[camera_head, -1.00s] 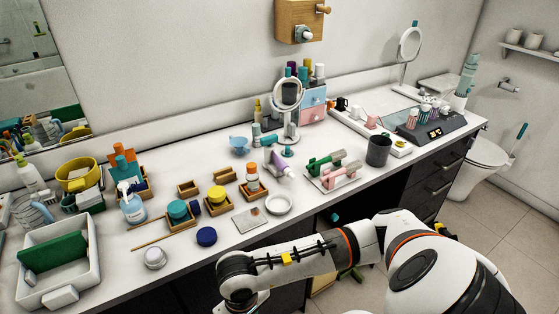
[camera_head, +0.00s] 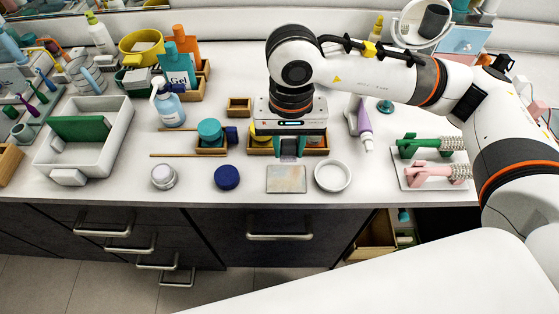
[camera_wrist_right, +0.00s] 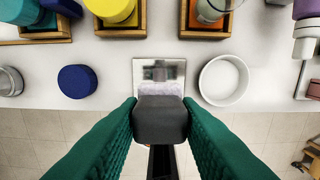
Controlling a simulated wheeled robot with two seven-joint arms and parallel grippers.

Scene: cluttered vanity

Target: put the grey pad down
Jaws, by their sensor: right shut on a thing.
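The grey pad (camera_wrist_right: 162,122) is a dark grey block with rounded edges, held between the teal fingers of my right gripper (camera_wrist_right: 161,112). A pale, fuzzy-looking strip (camera_wrist_right: 160,89) shows along its far edge. In the head view my right gripper (camera_head: 289,150) points down over the front part of the counter; the pad is hard to make out there. A flat, shiny square plate (camera_head: 286,180) lies just in front of the gripper; it also shows in the wrist view (camera_wrist_right: 175,68), partly behind the pad. I cannot tell whether they touch. My left gripper is out of view.
A white round dish (camera_head: 333,176) is right of the plate, and a dark blue round lid (camera_head: 227,177) and a small jar (camera_head: 163,177) are left. Wooden boxes (camera_head: 316,151) stand behind. The counter's front edge is close.

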